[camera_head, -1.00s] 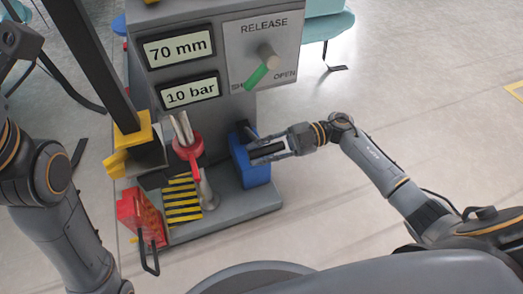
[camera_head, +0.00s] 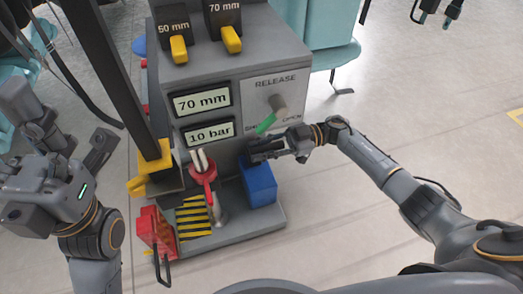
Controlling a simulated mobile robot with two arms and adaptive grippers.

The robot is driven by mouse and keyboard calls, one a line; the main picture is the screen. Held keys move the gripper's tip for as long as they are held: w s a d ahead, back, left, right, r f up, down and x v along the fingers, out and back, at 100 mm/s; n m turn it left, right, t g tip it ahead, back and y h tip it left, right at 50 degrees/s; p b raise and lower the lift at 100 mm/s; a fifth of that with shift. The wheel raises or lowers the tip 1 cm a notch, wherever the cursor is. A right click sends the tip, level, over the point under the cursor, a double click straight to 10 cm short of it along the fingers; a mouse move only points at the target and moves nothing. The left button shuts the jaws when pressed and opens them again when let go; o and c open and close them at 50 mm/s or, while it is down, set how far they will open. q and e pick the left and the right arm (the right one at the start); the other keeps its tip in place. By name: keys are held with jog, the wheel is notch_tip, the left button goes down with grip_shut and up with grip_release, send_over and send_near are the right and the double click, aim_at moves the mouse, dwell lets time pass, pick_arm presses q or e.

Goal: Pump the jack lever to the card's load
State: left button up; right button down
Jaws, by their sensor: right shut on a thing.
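The grey jack console (camera_head: 290,45) stands ahead with a blue pump block (camera_head: 260,185) at its base. My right gripper (camera_head: 262,150) is shut on the dark jack lever just above the blue block; its fingers hide most of the lever. One display (camera_head: 202,101) reads 70 mm, and the one below (camera_head: 210,132) reads 10 bar. No load card is readable. My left gripper (camera_head: 65,130) is at the left edge, fingers apart and empty, away from the console.
Yellow tabs (camera_head: 179,48) sit under 50 mm and 70 mm labels on top. A red box (camera_head: 157,230) stands at front left. A dark post (camera_head: 115,80) rises at left. Floor at right is clear.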

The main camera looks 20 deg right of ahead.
jog(key=shift+w, duration=0.1)
jog(key=c, duration=1.1)
grip_release()
jog(key=shift+c, duration=0.2)
jog(key=d, duration=1.2)
jog(key=shift+w, duration=0.15)
